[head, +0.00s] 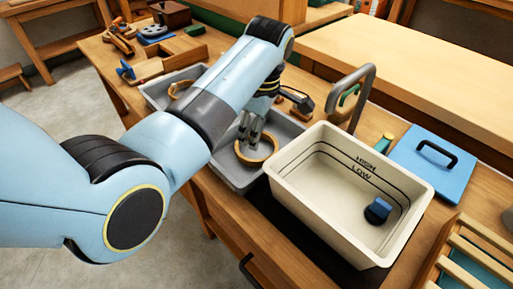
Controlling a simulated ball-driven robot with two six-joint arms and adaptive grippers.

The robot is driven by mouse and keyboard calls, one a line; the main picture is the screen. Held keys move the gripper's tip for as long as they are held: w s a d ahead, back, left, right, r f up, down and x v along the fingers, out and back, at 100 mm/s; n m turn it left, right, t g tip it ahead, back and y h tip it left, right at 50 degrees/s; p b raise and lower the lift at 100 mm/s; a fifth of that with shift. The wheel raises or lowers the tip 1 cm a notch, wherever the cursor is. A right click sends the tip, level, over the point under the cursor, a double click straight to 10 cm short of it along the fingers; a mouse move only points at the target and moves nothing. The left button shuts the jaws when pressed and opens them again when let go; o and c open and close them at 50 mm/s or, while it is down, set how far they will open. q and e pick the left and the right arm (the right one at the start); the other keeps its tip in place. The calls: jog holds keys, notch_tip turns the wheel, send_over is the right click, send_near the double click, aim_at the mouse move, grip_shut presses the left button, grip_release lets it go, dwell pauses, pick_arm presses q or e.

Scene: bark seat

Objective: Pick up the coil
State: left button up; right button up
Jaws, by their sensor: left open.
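A tan coil (268,159), shaped like a ring, lies in the grey tray (236,184) in the middle of the bench. My left gripper (249,139) points down into this tray with its fingers open. Its fingertips are at the coil, over its far part; I cannot tell whether they touch it. A second tan coil (177,89) lies in the tray section farther left, partly hidden by my left arm. My right gripper is out of view.
A cream tub (290,180) marked HIGH and LOW stands right of the tray, with a dark blue object (378,210) inside. A grey curved pipe (368,90) rises behind it. A blue lid (437,160) lies farther right. Wooden tools (120,42) crowd the far left.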

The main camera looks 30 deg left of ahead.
aim_at(249, 159)
pick_arm(q)
jog(key=f, duration=0.3)
jog(key=shift+s+a+f, duration=0.1)
jog(key=shift+a+f, duration=0.05)
jog(key=shift+a, duration=0.05)
jog(key=f, duration=0.5)
jog(key=shift+s+a, duration=0.3)
jog(key=shift+s, duration=0.05)
jog(key=shift+c, duration=0.5)
grip_shut()
